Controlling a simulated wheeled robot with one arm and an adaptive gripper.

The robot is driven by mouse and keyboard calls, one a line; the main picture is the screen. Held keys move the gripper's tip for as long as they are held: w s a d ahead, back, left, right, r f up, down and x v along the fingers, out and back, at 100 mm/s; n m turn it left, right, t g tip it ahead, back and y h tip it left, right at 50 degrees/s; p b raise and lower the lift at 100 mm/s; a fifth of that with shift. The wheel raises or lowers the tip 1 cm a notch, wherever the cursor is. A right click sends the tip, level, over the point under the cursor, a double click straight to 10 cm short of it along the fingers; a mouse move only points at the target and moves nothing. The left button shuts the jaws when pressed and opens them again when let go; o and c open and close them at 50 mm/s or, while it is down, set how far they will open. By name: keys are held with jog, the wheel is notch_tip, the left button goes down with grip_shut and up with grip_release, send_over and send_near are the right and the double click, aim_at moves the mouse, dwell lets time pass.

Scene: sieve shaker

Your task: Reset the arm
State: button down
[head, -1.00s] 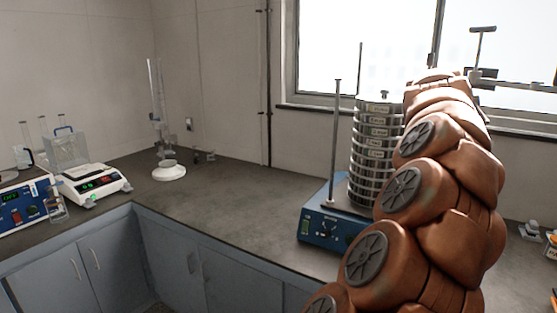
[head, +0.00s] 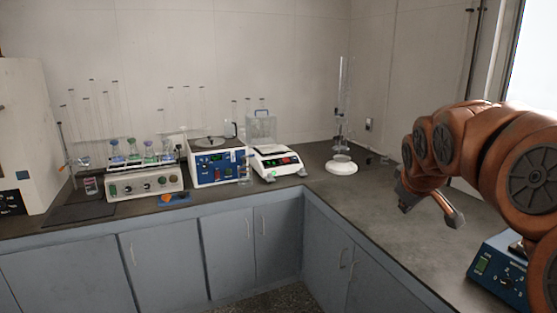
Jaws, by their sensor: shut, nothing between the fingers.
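My orange arm comes in from the right edge and bends over the right-hand counter. My gripper (head: 431,208) hangs at its end above the counter. It is shut with nothing in it and touches nothing that I can see. The blue base of the sieve shaker (head: 491,270) shows at the lower right, below my arm. My arm and the picture edge hide the rest of the shaker, and the sieve stack is not visible.
White round-based glassware stand (head: 342,167) is in the counter corner. Along the back counter stand a balance (head: 277,163), a blue-fronted device (head: 217,168) and a flask shaker (head: 144,184). The right counter (head: 378,215) left of my gripper is clear.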

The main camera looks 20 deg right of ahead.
jog(key=s+a+f+g+y, duration=0.1)
jog(key=s+a+f+y, duration=0.1)
jog(key=a+f, duration=0.5)
jog(key=s+a+f+g+y, duration=0.1)
jog(key=s+a+f+g, duration=0.15)
jog(key=a, duration=0.95)
jog(key=s+a+f+g+y, duration=0.1)
jog(key=s+a+f+g, duration=0.1)
jog(key=s+a+f, duration=0.3)
jog(key=s+a+f+m+g+y, duration=0.1)
jog(key=s+a+f, duration=0.4)
jog(key=s, duration=0.7)
jog(key=a+g, duration=0.1)
jog(key=a, duration=0.1)
jog(key=shift+a+f, duration=0.15)
jog(key=shift+a, duration=0.2)
jog(key=shift+d, duration=0.15)
